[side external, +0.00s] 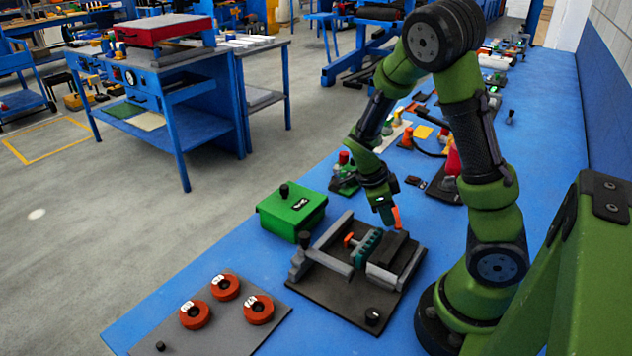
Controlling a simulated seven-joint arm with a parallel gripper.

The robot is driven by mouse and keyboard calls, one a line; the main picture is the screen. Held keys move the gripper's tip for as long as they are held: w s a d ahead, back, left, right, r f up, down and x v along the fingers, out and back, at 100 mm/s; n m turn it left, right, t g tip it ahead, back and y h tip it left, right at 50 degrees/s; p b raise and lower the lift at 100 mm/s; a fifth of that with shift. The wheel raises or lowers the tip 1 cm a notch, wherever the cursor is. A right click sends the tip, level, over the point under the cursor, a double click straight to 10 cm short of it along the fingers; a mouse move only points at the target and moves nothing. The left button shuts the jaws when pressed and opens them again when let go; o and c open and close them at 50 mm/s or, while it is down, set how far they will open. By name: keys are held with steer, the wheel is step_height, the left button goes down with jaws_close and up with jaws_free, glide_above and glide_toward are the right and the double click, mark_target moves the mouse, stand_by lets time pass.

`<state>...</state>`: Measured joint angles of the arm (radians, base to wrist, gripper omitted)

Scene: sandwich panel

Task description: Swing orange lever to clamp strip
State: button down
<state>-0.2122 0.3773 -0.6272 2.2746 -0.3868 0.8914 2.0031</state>
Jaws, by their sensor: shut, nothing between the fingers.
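A fixture on a dark base plate (345,295) stands on the blue bench, with grey rails and a black block (393,246). A teal ridged strip (366,249) lies between the rails, beside the black block. A short orange piece (349,240) shows at the strip's left side. A second orange piece (396,217) stands upright above the black block, right beside my gripper; I cannot tell which is the lever. My gripper (387,220) points down over the far end of the fixture, shut and empty. Whether it touches the upright orange piece is unclear.
A green box (291,212) with a black knob stands left of the fixture. A grey plate (222,318) with orange-red rings lies in front. Several small items, including a red-topped green part (343,178), lie behind. Bare blue bench (330,335) shows at the front.

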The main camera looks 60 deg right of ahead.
mark_target(400, 220)
steer(key=shift+s+n, duration=0.3)
steer(key=shift+s, duration=0.05)
steer(key=shift+s+d, duration=0.25)
steer(key=shift+s, duration=0.5)
steer(key=shift+s+d, duration=0.7)
steer(key=shift+s, duration=0.3)
steer(key=shift+w, duration=0.15)
steer(key=shift+w+d, duration=0.45)
steer(key=shift+w, duration=0.3)
steer(key=v, duration=1.7)
steer(key=shift+s, duration=0.2)
